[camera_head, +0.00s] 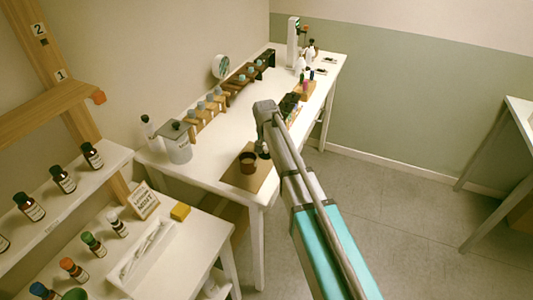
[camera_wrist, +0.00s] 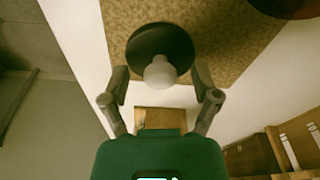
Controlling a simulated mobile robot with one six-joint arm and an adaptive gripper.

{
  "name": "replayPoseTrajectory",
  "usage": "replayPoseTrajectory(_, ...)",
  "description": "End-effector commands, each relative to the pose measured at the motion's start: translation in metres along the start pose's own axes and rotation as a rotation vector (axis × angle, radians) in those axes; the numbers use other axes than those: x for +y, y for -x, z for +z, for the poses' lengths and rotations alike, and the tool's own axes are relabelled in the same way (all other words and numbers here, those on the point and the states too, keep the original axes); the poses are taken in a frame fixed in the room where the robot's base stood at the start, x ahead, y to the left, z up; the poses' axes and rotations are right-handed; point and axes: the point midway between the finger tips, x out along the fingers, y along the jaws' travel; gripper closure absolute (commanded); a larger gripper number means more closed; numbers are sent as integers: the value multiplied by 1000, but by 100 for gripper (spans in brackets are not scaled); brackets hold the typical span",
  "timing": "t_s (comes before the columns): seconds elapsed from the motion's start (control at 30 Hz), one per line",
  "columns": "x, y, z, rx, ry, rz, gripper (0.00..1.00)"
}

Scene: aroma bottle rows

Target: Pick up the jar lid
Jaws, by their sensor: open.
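The jar lid (camera_wrist: 148,40) is a round dark disc with a pale round knob (camera_wrist: 159,73) on top. In the wrist view it lies on a brown speckled mat (camera_wrist: 230,30), near the mat's edge. My gripper (camera_wrist: 160,76) is open, with one finger on each side of the knob and a visible gap to it. Nothing is held. In the head view my gripper (camera_head: 264,150) is over the mat (camera_head: 262,181), beside a dark brown jar (camera_head: 248,162). The lid is mostly hidden there by my gripper.
A white canister (camera_head: 177,150) with a dark lid stands at the left of the white table (camera_head: 210,150). Racks of small bottles (camera_head: 208,108) line the table's back. Dark bottles stand on the left shelf (camera_head: 45,225). The floor (camera_head: 400,210) at right is clear.

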Motion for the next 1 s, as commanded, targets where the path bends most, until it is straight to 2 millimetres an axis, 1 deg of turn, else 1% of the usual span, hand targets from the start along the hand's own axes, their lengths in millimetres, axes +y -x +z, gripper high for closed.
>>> replayPoseTrajectory(0.13, 0, 0, 0, 0, 0, 0, 21)
replayPoseTrajectory(0.17, 0, 0, 0, 0, 0, 0, 25)
replayPoseTrajectory(0.2, 0, 0, 0, 0, 0, 0, 32)
replayPoseTrajectory(0.27, 0, 0, 0, 0, 0, 0, 43)
replayPoseTrajectory(0.3, 0, 0, 0, 0, 0, 0, 51)
replayPoseTrajectory(0.37, 0, 0, 0, 0, 0, 0, 62)
replayPoseTrajectory(0.4, 0, 0, 0, 0, 0, 0, 69)
replayPoseTrajectory(0.53, 0, 0, 0, 0, 0, 0, 93)
replayPoseTrajectory(0.57, 0, 0, 0, 0, 0, 0, 95)
replayPoseTrajectory(1.0, 0, 2, 0, 0, 0, 0, 96)
